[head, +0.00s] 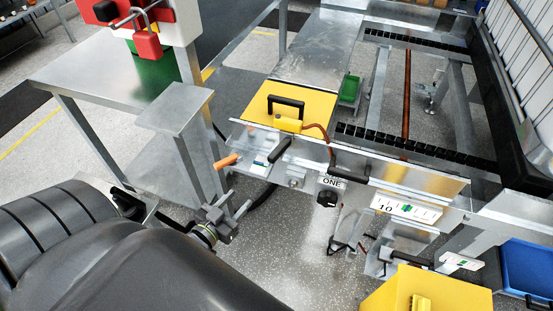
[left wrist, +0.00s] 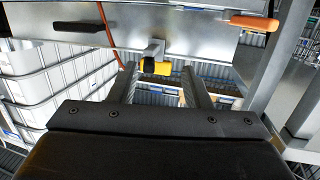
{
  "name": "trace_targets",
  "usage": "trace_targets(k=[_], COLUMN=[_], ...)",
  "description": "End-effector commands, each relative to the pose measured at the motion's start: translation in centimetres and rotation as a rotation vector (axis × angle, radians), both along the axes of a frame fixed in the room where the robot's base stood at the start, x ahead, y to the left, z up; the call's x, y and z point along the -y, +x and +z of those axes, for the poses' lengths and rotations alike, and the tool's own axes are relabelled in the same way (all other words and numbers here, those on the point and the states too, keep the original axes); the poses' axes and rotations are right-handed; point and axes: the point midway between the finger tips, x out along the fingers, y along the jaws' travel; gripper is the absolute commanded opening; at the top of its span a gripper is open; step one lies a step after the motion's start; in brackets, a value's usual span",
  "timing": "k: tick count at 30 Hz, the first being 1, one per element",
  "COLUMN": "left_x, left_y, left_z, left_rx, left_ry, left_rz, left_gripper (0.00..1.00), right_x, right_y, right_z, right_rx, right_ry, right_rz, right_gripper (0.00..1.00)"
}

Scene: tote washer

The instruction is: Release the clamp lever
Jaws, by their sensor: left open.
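An orange-handled lever (head: 226,161) sticks out at the left end of the metal front rail, and its handle (left wrist: 254,22) shows at the upper right of the left wrist view. A black lever (head: 279,152) is to its right on the rail. I cannot tell which one is the clamp lever. My left gripper (head: 236,202) is open and empty, below and apart from both levers in the head view. In the left wrist view, a yellow-and-black grip (left wrist: 155,67) on a metal bracket appears between the open fingers, without visible contact. My right gripper is not in view.
A yellow plate with a black handle (head: 287,104) lies behind the rail. A black knob (head: 327,198) under a ONE label and a white scale (head: 406,207) are to the right. A metal post (head: 180,150) stands close left of my gripper. A red padlock (head: 147,42) hangs upper left.

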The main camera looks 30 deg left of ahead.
Motion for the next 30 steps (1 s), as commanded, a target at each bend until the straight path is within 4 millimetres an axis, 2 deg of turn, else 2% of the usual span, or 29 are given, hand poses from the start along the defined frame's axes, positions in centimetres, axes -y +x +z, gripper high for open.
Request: trace_targets(k=[3,7,11,14,30], left_x=[0.7,1.1,1.1,1.2,1.4], left_y=[0.3,0.6,1.9,3.5,13.9], left_z=[2.9,4.3,4.5,4.6,4.4], left_rx=[0.086,0.124,0.129,0.129,0.126], left_ry=[-0.005,-0.010,-0.011,-0.010,-0.010], left_rz=[-0.030,-0.044,-0.045,-0.045,-0.044], left_gripper=[0.44,0.44,0.44,0.44,0.44], right_x=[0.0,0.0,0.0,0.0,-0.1], right_y=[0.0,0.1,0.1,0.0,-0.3], right_z=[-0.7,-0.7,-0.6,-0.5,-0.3], right_rx=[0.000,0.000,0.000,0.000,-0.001], right_ry=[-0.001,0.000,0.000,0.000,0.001], right_rz=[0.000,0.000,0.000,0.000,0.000], right_gripper=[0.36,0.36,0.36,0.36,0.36])
